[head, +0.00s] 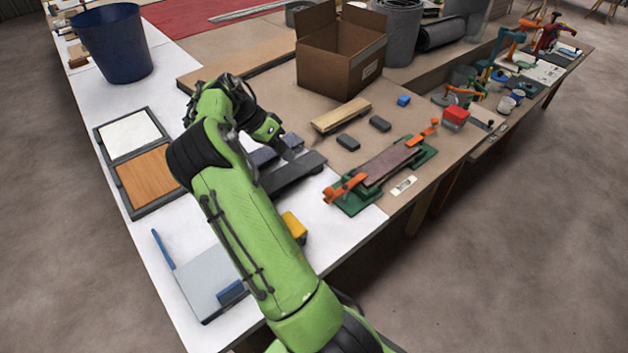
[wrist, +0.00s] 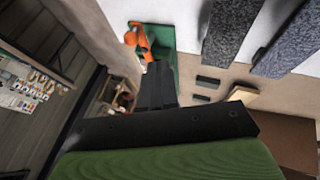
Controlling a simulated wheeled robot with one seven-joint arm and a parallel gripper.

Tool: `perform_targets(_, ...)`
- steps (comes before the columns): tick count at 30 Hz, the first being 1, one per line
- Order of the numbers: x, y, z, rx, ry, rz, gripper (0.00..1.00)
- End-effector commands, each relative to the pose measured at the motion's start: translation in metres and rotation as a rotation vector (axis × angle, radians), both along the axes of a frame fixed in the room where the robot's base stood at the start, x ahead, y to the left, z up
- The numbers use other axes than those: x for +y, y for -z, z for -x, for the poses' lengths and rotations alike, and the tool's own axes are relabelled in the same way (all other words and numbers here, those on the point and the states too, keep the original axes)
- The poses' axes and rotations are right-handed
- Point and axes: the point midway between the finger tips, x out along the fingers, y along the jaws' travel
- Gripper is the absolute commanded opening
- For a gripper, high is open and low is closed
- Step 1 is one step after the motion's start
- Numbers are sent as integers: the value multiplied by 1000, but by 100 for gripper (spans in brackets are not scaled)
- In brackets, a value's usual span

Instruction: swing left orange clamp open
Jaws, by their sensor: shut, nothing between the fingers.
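The left orange clamp (head: 343,188) sits on a green base plate (head: 352,206) at the near-left end of a fixture holding a dark brownish board (head: 392,163). A second orange clamp (head: 424,134) stands at the board's far-right end. In the wrist view, an orange clamp (wrist: 138,38) on a green plate (wrist: 161,62) lies just beyond the fingertips. My gripper (wrist: 157,72) is shut and empty, pointing toward that clamp. In the head view, my gripper (head: 286,150) is left of and apart from the left clamp, partly hard to separate from dark blocks behind it.
A long dark grey block (head: 293,173) lies between my arm and the fixture. A cardboard box (head: 340,58) stands farther back. The table's front edge runs close to the fixture.

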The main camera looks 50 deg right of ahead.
Motion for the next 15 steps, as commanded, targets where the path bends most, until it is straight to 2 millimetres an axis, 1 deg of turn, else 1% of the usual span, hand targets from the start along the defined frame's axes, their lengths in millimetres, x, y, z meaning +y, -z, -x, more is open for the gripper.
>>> perform_targets(1,-3,12,5,2,3,-1,0)
perform_targets(3,-9,25,12,2,4,-2,0)
perform_targets(11,-28,74,37,2,2,-2,0)
perform_targets(12,-29,77,43,2,3,-2,0)
perform_targets(15,-27,78,61,0,3,-2,0)
